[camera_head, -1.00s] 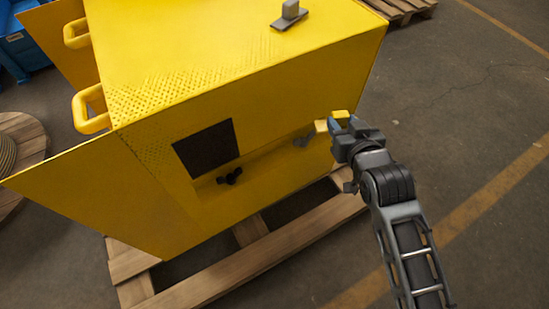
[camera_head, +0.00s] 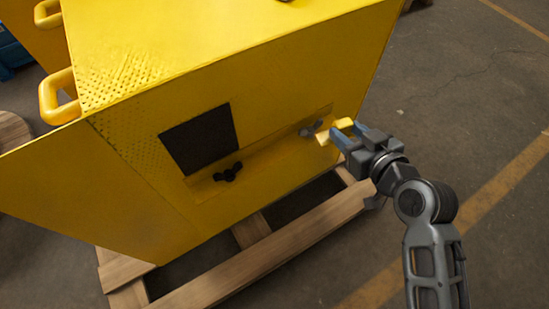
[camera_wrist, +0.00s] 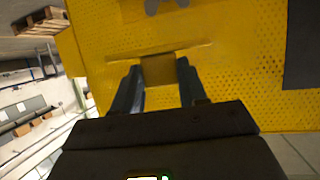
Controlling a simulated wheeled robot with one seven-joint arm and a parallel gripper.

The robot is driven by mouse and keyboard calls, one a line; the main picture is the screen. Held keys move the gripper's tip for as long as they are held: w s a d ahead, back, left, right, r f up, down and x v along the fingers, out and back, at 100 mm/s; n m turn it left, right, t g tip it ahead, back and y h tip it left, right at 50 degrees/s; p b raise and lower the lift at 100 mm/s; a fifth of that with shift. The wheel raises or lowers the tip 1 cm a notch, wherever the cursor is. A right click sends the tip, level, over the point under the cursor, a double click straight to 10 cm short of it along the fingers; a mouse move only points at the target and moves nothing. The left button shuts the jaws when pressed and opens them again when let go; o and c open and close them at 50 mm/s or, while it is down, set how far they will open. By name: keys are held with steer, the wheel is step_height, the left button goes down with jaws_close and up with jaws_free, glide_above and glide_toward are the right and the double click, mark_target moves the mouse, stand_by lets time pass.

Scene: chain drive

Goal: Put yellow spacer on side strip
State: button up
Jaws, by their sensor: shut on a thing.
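The yellow spacer (camera_head: 324,139) is held between the fingers of my gripper (camera_head: 344,132), off the right end of the side strip. In the wrist view the spacer (camera_wrist: 158,70) sits between the two dark fingers. The side strip (camera_head: 270,153) is a yellow band on the face of the yellow housing (camera_head: 275,110). A black three-lobed knob (camera_head: 228,172) is at its left end and a grey knob (camera_head: 311,129) near its right end, close to the spacer. I cannot tell whether the spacer touches the strip.
A black square panel (camera_head: 198,138) is above the strip's left part. Yellow handles (camera_head: 58,93) stick out at the left. The housing stands over a wooden pallet (camera_head: 265,262). The floor to the right is open.

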steer(key=shift+w+a+f+n+g+y+b, duration=0.15)
steer(key=shift+a+f+n+y+b, duration=0.3)
steer(key=shift+a+f, duration=1.65)
steer(key=shift+s+a+f+n+g+y+b, duration=0.1)
steer(key=shift+a+f+n+g+y+b, duration=0.3)
steer(key=shift+a+f, duration=1.65)
steer(key=shift+w+a+f+n+g+y+b, duration=0.2)
steer(key=shift+a+f+b, duration=0.55)
steer(key=shift+a, duration=2.5)
steer(key=shift+s+f, duration=0.1)
steer(key=shift+f, duration=0.05)
steer(key=shift+f, duration=0.2)
steer(key=o, duration=1.1)
steer(key=shift+r, duration=0.15)
